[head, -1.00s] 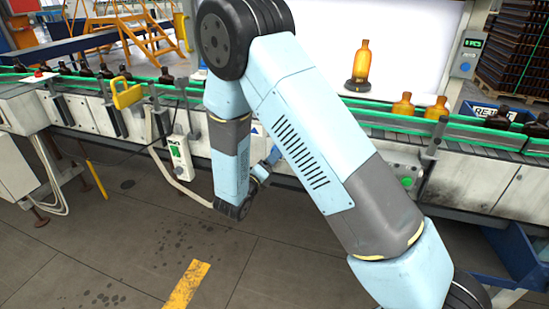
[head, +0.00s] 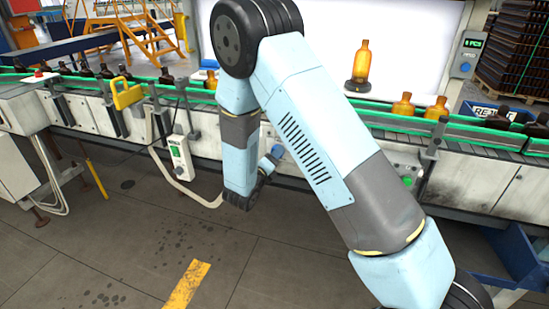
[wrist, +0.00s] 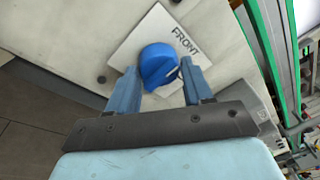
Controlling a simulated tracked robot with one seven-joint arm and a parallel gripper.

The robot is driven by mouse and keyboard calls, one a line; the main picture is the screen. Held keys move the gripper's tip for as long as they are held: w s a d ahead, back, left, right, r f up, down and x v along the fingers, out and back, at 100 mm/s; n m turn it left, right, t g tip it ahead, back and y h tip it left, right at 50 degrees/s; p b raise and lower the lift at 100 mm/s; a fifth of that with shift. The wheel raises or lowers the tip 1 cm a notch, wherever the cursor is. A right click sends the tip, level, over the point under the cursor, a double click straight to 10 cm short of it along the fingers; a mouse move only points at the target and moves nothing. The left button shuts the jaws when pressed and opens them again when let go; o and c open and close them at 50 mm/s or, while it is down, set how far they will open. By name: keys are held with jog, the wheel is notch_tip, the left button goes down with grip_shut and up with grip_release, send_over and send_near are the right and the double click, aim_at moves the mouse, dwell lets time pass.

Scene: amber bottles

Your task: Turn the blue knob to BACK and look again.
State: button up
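The blue knob (wrist: 157,64) sits on a white plate (wrist: 143,28) on the machine's pale front panel. The plate reads FRONT above the knob, and a white mark on the knob points to the lower right, away from that word. No BACK label is readable. My gripper (wrist: 158,70) is open, with one blue finger on each side of the knob's near side; contact cannot be told. In the head view my gripper (head: 267,166) is small, low at the conveyor's front. An amber bottle (head: 361,64) stands upright on a dark round stand (head: 358,86) before a bright white panel.
A conveyor with green rails (head: 400,122) runs across behind my arm, carrying several amber and dark bottles. A green-screened box (head: 179,157) hangs on its front. A yellow bracket (head: 127,94) stands out at left. A blue bin (head: 520,255) is at lower right. The near floor is open.

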jog(key=c, duration=0.4)
jog(key=shift+a+m+y, duration=0.1)
jog(key=shift+m+y, duration=0.2)
jog(key=shift+m, duration=0.8)
jog(key=shift+c, duration=0.2)
jog(key=m+y, duration=0.1)
jog(key=m, duration=0.8)
jog(key=m+y, duration=0.1)
jog(key=m, duration=0.3)
jog(key=shift+s+r+m+g+y, duration=0.1)
jog(key=shift+m+g+y, duration=0.2)
jog(key=shift+m, duration=0.1)
